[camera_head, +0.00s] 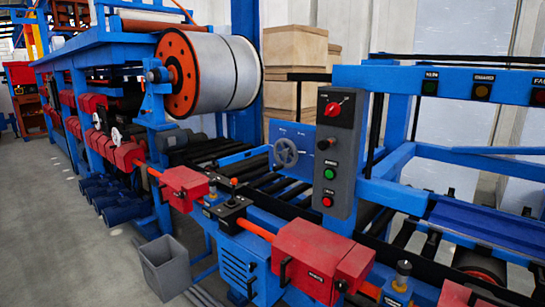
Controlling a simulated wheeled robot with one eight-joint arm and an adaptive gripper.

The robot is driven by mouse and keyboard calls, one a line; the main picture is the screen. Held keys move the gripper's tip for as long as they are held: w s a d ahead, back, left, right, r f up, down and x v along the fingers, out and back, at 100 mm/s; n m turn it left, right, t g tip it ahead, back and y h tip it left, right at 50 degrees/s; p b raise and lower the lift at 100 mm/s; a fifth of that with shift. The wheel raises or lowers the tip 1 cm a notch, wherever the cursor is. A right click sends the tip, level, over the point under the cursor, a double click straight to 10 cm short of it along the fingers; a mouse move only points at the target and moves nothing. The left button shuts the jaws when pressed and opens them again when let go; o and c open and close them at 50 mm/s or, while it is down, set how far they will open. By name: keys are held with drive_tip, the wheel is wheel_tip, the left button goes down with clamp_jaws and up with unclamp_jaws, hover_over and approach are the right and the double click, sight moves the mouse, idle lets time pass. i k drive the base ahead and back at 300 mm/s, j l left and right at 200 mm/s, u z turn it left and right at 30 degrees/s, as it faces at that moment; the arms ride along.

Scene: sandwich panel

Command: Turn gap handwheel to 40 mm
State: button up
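A grey spoked handwheel (286,152) is mounted on a blue panel (305,134) near the middle of the camera_head view, just left of a grey control box. It appears to be the gap handwheel, but I cannot read a label that confirms it. A small dark mark sits on the blue panel right of the wheel; I cannot read any gap value in mm. Two small pale wheel-like parts (116,137) show farther left on the red units. My gripper is not in view.
The grey control box (336,152) carries a red rotary switch (333,109), a green button (329,174) and a red button (327,201). A grey bin (164,267) stands on the floor; open floor lies left.

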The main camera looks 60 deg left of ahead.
sight(284, 154)
drive_tip(key=u, duration=2)
